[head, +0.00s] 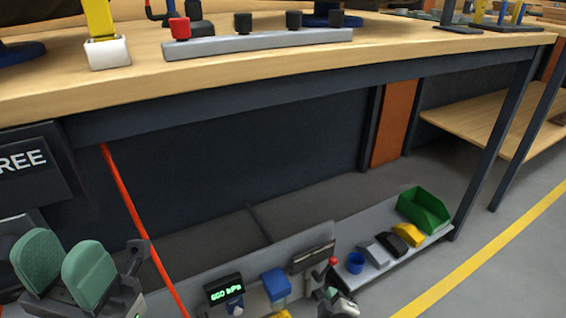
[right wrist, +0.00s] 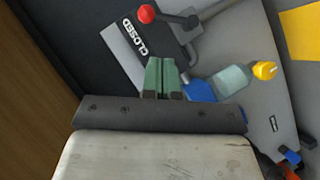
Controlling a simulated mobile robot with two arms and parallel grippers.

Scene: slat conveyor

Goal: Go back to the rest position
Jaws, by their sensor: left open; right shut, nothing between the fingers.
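My left gripper (head: 64,264) is at the lower left of the head view. Its two green finger pads are apart, with nothing between them. My right gripper (head: 333,292) is low in the head view, partly cut off by the bottom edge, beside a red knob (head: 333,262) over the grey rail. In the right wrist view my right gripper (right wrist: 161,72) has its green fingers together and empty. Just ahead of them are a plate reading CLOSED (right wrist: 133,38) and a lever with a red knob (right wrist: 146,14); contact cannot be told.
A wooden bench top (head: 250,62) with a grey bar of knobs (head: 255,43) spans above. The low rail holds a pressure display (head: 224,289), a blue cup (head: 355,262) and a green bin (head: 424,210). Floor at right is clear.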

